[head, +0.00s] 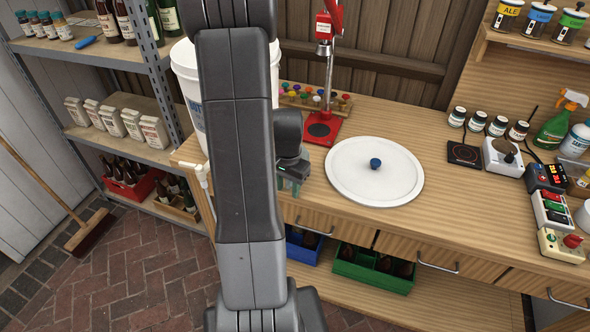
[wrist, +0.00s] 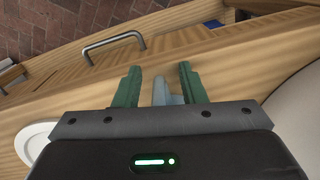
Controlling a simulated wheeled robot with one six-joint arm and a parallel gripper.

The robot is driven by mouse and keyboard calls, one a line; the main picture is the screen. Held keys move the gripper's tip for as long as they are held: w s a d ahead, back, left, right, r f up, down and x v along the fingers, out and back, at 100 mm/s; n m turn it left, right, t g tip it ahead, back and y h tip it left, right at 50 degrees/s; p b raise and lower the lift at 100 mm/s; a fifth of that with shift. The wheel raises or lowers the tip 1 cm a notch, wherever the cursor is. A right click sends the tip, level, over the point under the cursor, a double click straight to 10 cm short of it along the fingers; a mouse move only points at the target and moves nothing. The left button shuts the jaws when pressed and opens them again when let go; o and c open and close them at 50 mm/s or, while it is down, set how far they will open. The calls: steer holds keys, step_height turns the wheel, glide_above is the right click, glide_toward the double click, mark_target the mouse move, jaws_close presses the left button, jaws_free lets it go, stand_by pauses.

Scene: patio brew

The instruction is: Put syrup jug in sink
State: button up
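My gripper (head: 291,182) is over the counter's front edge, between the white bucket and the round white lid. In the wrist view its two green fingers (wrist: 160,84) stand apart. A small blue-grey piece shows between them; I cannot tell whether it is part of the gripper or a separate thing. No jug shows in the fingers. I cannot pick out the syrup jug in either view, and no sink is in view. My arm hides part of the counter and bucket.
The white bucket (head: 187,84) stands left of my gripper, partly behind my arm. The round white lid (head: 345,172) lies right of it. A red lever stand (head: 321,128) and a colourful rack (head: 300,97) stand behind. Devices (head: 552,210) line the right end. The counter (head: 440,200) is clear between.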

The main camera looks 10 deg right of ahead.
jaws_close()
